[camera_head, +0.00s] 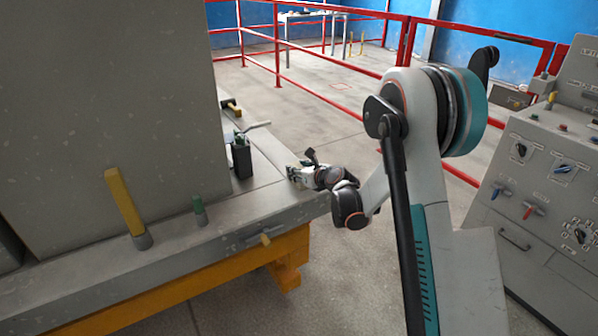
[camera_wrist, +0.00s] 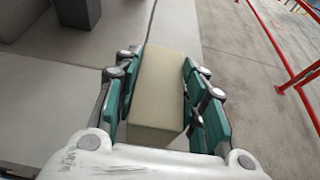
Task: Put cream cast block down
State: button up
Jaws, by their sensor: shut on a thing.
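The cream cast block (camera_wrist: 158,88) is a plain, pale rectangular piece between the green pads of my gripper (camera_wrist: 161,68) in the wrist view. The pads close on its two long sides, and its near end faces my wrist. In the head view my gripper (camera_head: 298,173) is at the right edge of the grey mould table (camera_head: 262,206), near its corner. The block is too small and too covered by the gripper to make out clearly there. I cannot tell whether its underside touches the table top.
A dark open box (camera_head: 241,157) with tools stands left of my gripper. A tall grey slab (camera_head: 110,95) fills the left. A yellow post (camera_head: 126,203) and a green peg (camera_head: 199,211) stand near the front edge.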

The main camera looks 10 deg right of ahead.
jog(key=o, duration=1.3)
